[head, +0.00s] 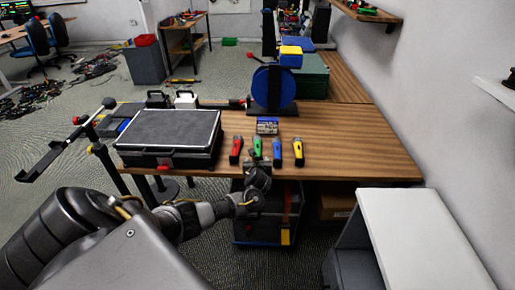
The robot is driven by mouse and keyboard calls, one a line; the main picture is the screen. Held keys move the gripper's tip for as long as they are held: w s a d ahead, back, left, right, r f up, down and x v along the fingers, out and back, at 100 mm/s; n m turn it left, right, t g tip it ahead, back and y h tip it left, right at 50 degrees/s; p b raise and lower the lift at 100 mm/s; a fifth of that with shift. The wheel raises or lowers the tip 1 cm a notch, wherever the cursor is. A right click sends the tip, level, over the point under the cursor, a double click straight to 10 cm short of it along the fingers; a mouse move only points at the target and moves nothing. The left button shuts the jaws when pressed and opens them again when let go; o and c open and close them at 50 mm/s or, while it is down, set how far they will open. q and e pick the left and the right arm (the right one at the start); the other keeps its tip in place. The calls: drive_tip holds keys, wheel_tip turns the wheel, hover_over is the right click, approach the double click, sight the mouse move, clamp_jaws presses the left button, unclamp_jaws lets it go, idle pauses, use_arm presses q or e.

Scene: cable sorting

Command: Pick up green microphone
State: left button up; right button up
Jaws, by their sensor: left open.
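The green microphone (257,147) lies on the wooden table, second from the left in a row of small coloured microphones. A red one (236,150) lies to its left, and a blue one (277,152) and a yellow one (298,152) lie to its right. My left gripper (257,172) is at the table's front edge, just in front of the green microphone and apart from it. It is open and empty. It may hide the microphone's near end. My right gripper is not in view.
A dark case (168,134) lies on the table left of the row. The table (365,150) is clear to the right. A white-topped cabinet (420,235) stands at front right.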

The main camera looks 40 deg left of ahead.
sight(258, 148)
use_arm(q)
drive_tip(key=shift+w+d+b+x, duration=0.1)
drive_tip(key=shift+d+b+x, duration=0.1)
drive_tip(key=shift+x, duration=1.1)
drive_tip(key=shift+w+d+b+x, duration=0.1)
drive_tip(key=shift+b+x, duration=0.05)
drive_tip(key=shift+x, duration=1.1)
drive_tip(key=shift+c, duration=0.4)
drive_tip(key=c, duration=1.2)
